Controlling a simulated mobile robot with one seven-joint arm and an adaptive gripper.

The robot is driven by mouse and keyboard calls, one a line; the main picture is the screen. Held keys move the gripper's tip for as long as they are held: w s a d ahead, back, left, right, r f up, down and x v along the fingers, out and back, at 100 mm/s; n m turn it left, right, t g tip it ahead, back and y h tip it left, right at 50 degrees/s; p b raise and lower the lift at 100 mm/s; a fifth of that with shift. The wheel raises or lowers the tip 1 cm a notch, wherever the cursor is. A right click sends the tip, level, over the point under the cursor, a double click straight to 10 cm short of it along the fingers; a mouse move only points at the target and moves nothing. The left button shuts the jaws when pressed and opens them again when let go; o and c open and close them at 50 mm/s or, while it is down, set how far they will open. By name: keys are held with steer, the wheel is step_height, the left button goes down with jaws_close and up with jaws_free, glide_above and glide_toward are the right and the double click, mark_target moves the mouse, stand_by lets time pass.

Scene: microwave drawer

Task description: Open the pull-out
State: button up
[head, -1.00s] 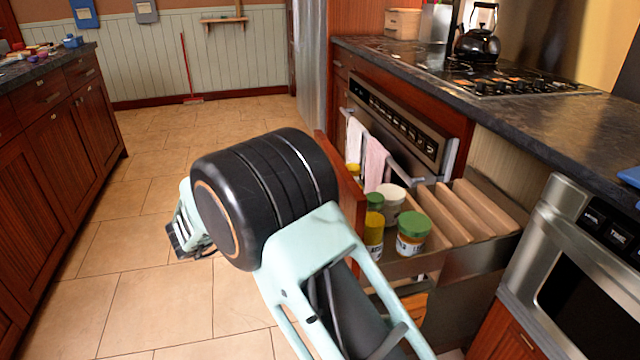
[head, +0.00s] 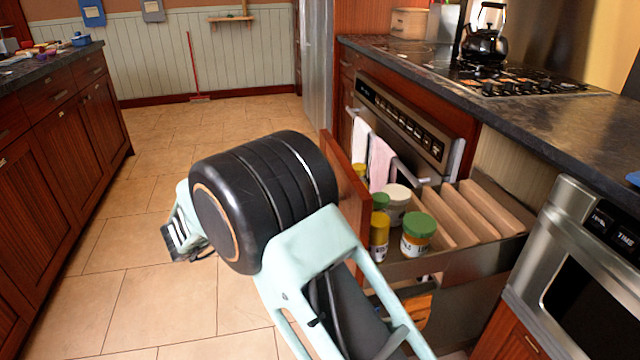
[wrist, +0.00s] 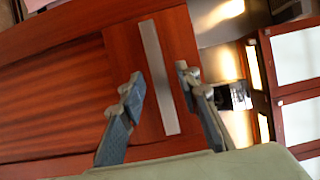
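The pull-out stands well out from the cabinet between the oven and the microwave. Its wooden front panel (head: 346,195) faces left in the head view, with jars and upright dividers behind it. In the wrist view the red-brown front (wrist: 60,95) fills the left and middle, with a flat pale metal handle (wrist: 158,78) on it. My gripper (wrist: 160,83) is open, one finger to each side of the handle, with gaps between fingers and bar. I cannot tell its depth relative to the handle.
Green-lidded jars (head: 418,235) stand in the pull-out. Towels (head: 381,163) hang on the oven rail behind it. The microwave (head: 585,275) is at the right. Open tiled floor (head: 160,300) lies left, up to the cabinets (head: 65,150).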

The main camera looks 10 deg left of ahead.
steer(key=v, duration=1)
steer(key=shift+s, duration=0.1)
